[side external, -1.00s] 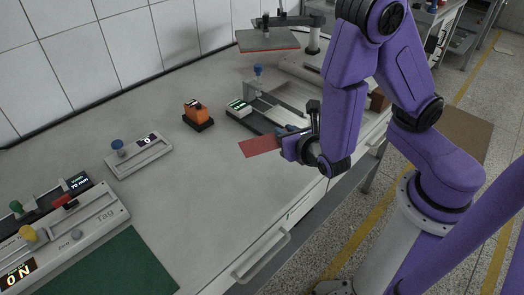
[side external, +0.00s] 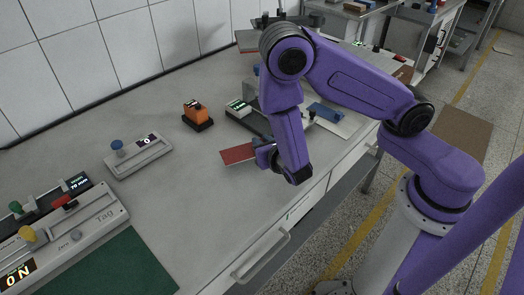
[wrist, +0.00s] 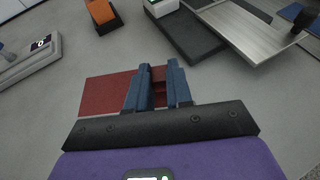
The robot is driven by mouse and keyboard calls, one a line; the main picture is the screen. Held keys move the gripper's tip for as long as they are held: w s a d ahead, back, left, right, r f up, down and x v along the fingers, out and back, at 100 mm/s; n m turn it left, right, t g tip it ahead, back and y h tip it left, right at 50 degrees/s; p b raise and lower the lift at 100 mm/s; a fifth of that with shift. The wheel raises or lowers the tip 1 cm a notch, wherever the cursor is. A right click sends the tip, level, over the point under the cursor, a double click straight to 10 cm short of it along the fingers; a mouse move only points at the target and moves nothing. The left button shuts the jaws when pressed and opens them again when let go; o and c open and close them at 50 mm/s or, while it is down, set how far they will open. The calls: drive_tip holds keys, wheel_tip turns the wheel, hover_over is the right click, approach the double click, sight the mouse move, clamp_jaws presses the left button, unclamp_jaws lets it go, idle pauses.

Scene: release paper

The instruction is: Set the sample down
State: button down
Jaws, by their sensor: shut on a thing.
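The sample, a flat red strip (side external: 237,154), sticks out to the left of my gripper (side external: 264,158) over the grey bench. It also shows in the wrist view (wrist: 103,97), with part of it between and behind the blue fingers. My gripper, seen in the wrist view (wrist: 158,90), is shut on the strip. The strip looks roughly level and close to the bench top. I cannot tell whether it touches the bench.
An orange device (side external: 197,112) and a grey device with a blue knob (side external: 138,152) stand to the left. A metal-plated apparatus (wrist: 240,35) lies beyond my gripper, with a blue block (side external: 325,112) on it. Bare bench (side external: 190,200) lies left and in front.

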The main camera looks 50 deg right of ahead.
drive_tip(key=shift+w+f, duration=0.1)
drive_tip(key=shift+f, duration=1.6)
drive_tip(key=shift+f, duration=0.15)
drive_tip(key=c, duration=1)
unclamp_jaws()
